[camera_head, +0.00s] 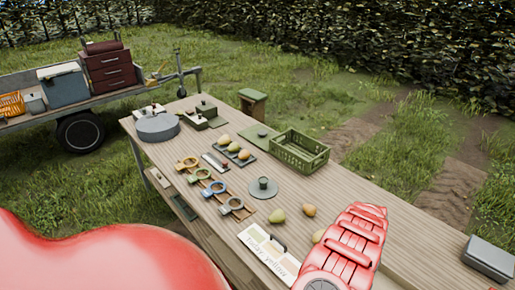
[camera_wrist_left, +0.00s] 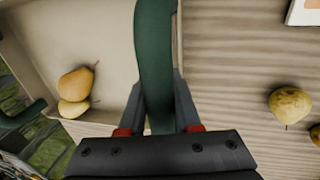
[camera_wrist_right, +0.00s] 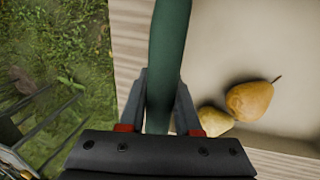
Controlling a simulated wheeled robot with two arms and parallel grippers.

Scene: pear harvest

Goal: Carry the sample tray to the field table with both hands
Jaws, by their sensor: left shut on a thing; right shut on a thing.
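The sample tray is a pale beige tray with dark green handles; its floor shows in the left wrist view (camera_wrist_left: 115,35) and the right wrist view (camera_wrist_right: 225,60). Two yellow-orange pears (camera_wrist_left: 76,83) lie in it together. My left gripper (camera_wrist_left: 160,88) is shut on one green handle (camera_wrist_left: 154,40). My right gripper (camera_wrist_right: 162,88) is shut on a green handle (camera_wrist_right: 168,40). The long wooden table (camera_head: 355,185) fills the middle of the head view. I cannot make out the tray or either gripper in the head view.
A green crate (camera_head: 300,152), a card with writing (camera_head: 268,252), loose pears (camera_head: 277,216), ring-shaped tools (camera_head: 213,188) and a grey round object (camera_head: 157,127) occupy the table. A grey box (camera_head: 488,258) is at far right. A loaded trailer (camera_head: 80,133) stands at left on grass.

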